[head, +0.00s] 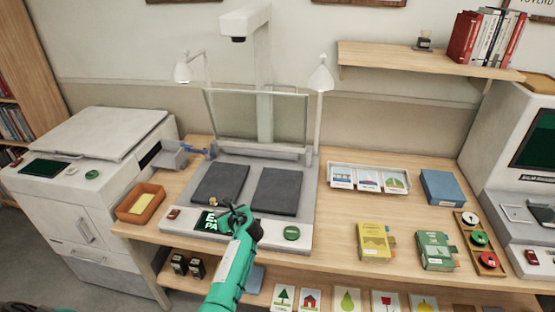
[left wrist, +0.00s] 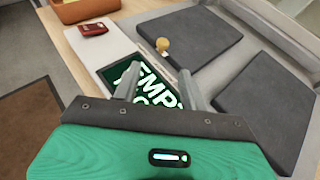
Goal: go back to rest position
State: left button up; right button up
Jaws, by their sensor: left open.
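My left gripper (head: 237,212) comes in from the bottom of the head view on a green arm. It is over the front panel of the scanner (head: 308,232), beside its dark display (head: 207,222). In the left wrist view the two fingers (left wrist: 160,88) are apart with nothing between them, above the display (left wrist: 142,82), which reads "EMP" and more that the gripper hides. A small brass knob (left wrist: 162,45) stands at the near edge of the left dark pad (left wrist: 190,35). My right gripper is not in view.
An orange tray (head: 140,203) and a white printer (head: 85,165) are to the left. Yellow (head: 373,242) and green (head: 437,250) books, picture cards (head: 368,178), a blue box (head: 441,187) and a stamp tray (head: 490,262) are to the right. Two lamps flank the scanner.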

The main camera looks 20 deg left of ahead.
pick_arm(q)
jog(key=s+d+f+n+g+h, duration=0.1)
jog(key=s+d+n+h, duration=0.1)
jog(key=s+d+n, duration=0.5)
jog(key=s+f+n+h, duration=0.15)
jog(key=s+n, duration=0.35)
jog(key=s, duration=0.6)
jog(key=s+d+r+n+g+h, duration=0.1)
jog(key=s+d+r+n+h, duration=0.35)
jog(key=s+d, duration=0.55)
jog(key=s+d+r+n+g+h, duration=0.1)
jog(key=s+d+r+n+h, duration=0.25)
jog(key=s+d+n, duration=0.6)
notch_tip(320, 180, down, 30)
jog(key=s+a+m+g, duration=0.2)
jog(key=m, duration=0.2)
jog(key=s+a+f, duration=0.1)
jog(key=s+f, duration=0.8)
jog(key=f, duration=0.2)
jog(key=s+a+f+g, duration=0.1)
jog(key=s+a+f, duration=0.1)
jog(key=s+f, duration=0.8)
jog(key=shift+s+a+f, duration=0.25)
jog(key=shift+s+f, duration=0.05)
jog(key=shift+f, duration=0.15)
